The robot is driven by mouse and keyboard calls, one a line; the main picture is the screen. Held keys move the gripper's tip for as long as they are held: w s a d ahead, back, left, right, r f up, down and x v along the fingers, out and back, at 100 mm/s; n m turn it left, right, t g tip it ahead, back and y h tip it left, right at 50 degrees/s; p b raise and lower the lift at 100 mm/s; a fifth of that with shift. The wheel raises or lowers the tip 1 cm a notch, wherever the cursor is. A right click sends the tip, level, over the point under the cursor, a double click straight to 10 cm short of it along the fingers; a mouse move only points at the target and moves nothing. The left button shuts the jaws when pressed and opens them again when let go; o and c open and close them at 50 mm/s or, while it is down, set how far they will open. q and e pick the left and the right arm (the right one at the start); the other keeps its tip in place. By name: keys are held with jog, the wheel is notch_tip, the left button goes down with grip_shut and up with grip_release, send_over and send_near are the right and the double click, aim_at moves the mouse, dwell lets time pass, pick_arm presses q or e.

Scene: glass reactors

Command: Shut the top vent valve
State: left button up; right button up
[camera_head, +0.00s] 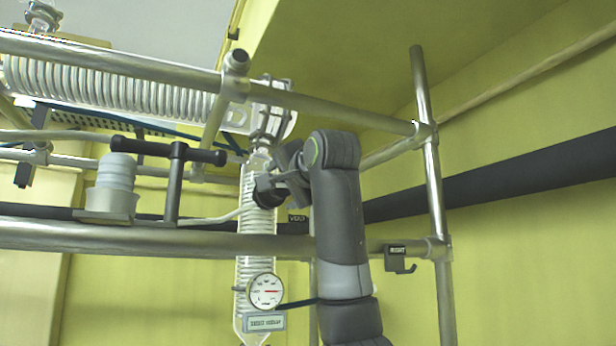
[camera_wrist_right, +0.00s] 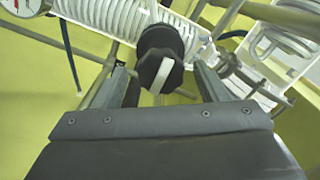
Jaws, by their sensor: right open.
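A black lobed valve knob (camera_head: 268,191) sits on the upright coiled glass column, beside a small dark label (camera_head: 297,218) whose text is too small to read surely. My right gripper (camera_head: 283,180) is up at this knob and partly hides it in the head view. In the right wrist view the knob (camera_wrist_right: 160,65) shows a white bar across its face. The open fingers of my right gripper (camera_wrist_right: 163,84) stand on either side just short of it, with gaps showing. Nothing is held. My left gripper is not in view.
A round gauge (camera_head: 266,291) hangs on the column below the knob. Metal rails (camera_head: 140,240) cross in front and above. A black T-handle (camera_head: 172,152) and a white stacked fitting (camera_head: 114,185) stand at left. A hooked bracket (camera_head: 398,258) hangs at right.

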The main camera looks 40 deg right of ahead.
jog(key=b+v, duration=0.7)
jog(key=v, duration=0.8)
jog(key=shift+a, duration=0.2)
